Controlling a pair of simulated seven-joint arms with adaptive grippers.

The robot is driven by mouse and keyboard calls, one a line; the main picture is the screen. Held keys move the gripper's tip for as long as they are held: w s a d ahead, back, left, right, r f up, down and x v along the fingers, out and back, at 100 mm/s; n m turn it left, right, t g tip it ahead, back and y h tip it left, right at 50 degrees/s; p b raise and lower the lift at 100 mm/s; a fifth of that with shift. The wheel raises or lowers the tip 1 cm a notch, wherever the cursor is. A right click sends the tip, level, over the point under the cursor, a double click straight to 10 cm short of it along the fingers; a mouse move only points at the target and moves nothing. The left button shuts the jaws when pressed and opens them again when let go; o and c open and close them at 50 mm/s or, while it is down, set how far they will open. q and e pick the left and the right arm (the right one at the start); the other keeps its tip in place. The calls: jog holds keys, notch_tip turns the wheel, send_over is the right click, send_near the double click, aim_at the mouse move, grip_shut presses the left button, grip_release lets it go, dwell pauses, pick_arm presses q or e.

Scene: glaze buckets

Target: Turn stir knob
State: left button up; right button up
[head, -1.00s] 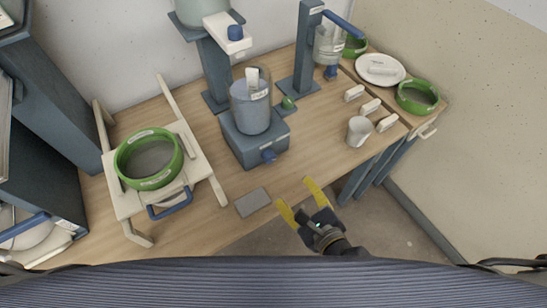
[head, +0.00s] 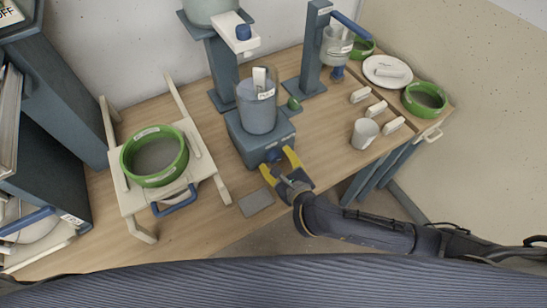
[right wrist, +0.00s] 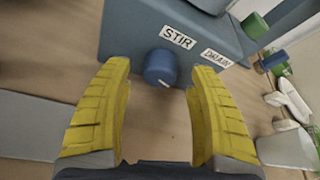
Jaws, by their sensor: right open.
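The blue stir knob (right wrist: 161,67) sticks out of the front of the blue-grey mixer base (head: 262,143), under a label reading STIR (right wrist: 178,37). In the head view the knob (head: 272,156) shows at the base's front, close to my fingertips. A clear bucket (head: 257,105) stands on the base. My right gripper (head: 281,166) is open and empty. In the right wrist view its yellow fingers (right wrist: 160,90) stand on either side of the knob's line, with the knob ahead between the tips. I cannot tell whether they touch it. My left gripper is not in view.
A DRAIN label (right wrist: 216,58) is right of STIR. A grey pad (head: 256,201) lies left of my gripper. A green-rimmed sieve (head: 154,157) rests on a white stand at left. A white cup (head: 364,133) and several white blocks stand at right.

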jog(key=shift+x, duration=0.85)
jog(key=shift+c, duration=0.5)
grip_shut()
